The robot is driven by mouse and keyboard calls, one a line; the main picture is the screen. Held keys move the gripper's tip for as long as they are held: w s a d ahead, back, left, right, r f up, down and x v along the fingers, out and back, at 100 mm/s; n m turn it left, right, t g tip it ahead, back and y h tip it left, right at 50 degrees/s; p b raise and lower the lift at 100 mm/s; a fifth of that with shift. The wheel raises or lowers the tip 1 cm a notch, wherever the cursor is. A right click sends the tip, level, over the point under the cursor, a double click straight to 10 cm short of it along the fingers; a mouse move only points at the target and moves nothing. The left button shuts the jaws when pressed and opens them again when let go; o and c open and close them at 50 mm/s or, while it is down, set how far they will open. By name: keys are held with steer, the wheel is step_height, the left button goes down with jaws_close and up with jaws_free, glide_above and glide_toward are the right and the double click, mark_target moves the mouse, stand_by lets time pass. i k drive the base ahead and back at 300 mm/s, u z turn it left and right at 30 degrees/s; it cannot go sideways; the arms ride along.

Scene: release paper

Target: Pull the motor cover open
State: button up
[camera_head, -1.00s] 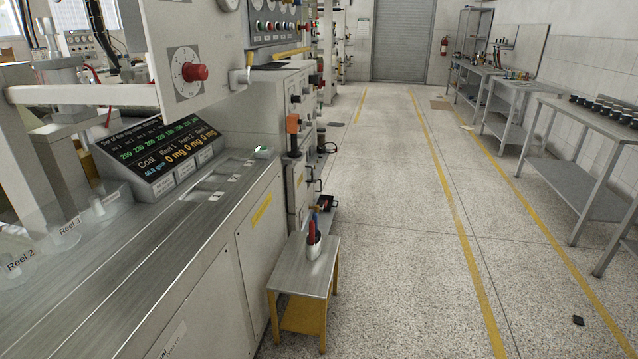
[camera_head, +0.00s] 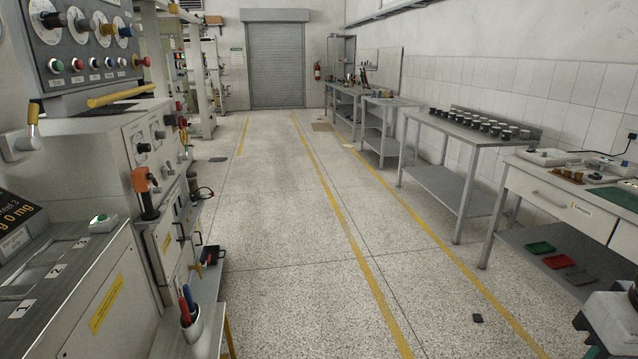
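I cannot pick out a motor cover for certain in the head view. The grey machine (camera_head: 85,285) along the left side has flat front panels, and a cabinet panel with dark handles (camera_head: 180,232) stands just beyond it. An orange-topped lever (camera_head: 146,190) sticks out at that machine's corner. My gripper is not in view, so its fingers and any hold are hidden. A pale grey part with a dark piece (camera_head: 612,318) is cut off at the bottom right corner; I cannot tell what it is.
Workbenches (camera_head: 470,140) line the right wall. A small table with a tool cup (camera_head: 192,325) juts out at lower left. A small dark object (camera_head: 477,318) lies on the floor.

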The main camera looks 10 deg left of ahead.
mark_target(197, 241)
steer(key=i, duration=2.05)
steer(key=u, duration=0.65)
steer(key=i, duration=1.9)
steer(key=u, duration=0.9)
steer(key=i, duration=1.05)
steer(key=u, duration=0.3)
